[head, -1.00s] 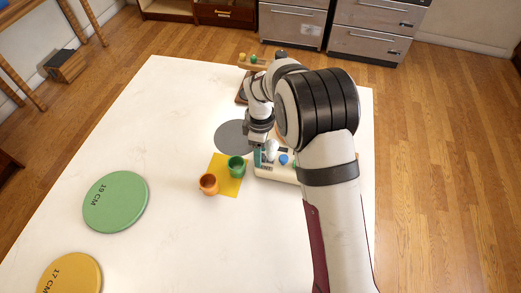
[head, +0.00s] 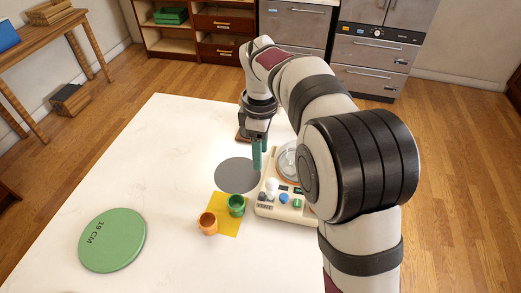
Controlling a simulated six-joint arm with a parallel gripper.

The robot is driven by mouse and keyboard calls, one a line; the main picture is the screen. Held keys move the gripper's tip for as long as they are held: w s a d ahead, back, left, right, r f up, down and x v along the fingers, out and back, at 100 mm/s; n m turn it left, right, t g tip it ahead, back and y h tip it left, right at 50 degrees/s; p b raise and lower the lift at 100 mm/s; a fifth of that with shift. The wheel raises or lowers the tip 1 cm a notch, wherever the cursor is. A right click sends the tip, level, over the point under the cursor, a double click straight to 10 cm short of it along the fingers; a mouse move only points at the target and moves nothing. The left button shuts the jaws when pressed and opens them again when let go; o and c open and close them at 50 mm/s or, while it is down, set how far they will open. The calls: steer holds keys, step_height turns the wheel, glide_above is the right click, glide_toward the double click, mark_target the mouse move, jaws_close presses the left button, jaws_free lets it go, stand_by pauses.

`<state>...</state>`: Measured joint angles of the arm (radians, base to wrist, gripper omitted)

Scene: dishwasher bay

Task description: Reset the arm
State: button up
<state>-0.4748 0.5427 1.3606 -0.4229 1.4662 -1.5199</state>
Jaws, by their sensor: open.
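My arm reaches over the right half of the white table (head: 165,160). My gripper (head: 259,160) points down with its teal fingers, open, above the right side of the grey round mat (head: 232,176). I see nothing between its fingers. It is beside the cream panel (head: 302,214) that carries small blue, green, white and dark pieces. Part of the panel and the things behind it are hidden by my arm.
An orange cup (head: 208,225) and a green cup (head: 236,205) stand at the yellow square mat (head: 226,228). A green disc marked 19 CM (head: 112,240) lies at left. A round metallic thing (head: 288,161) is partly hidden by my arm. The table's left middle is clear.

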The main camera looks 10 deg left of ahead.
steer(key=s+d+r+m+y, duration=0.1)
steer(key=s+d+r+m, duration=0.3)
steer(key=s+d+m, duration=1.3)
steer(key=s+f+m, duration=0.3)
steer(key=s+m, duration=0.3)
steer(key=s, duration=0.4)
steer(key=shift+s+d+f+m+y, duration=0.2)
steer(key=shift+s+f+m+y, duration=0.1)
steer(key=shift+s+y, duration=0.1)
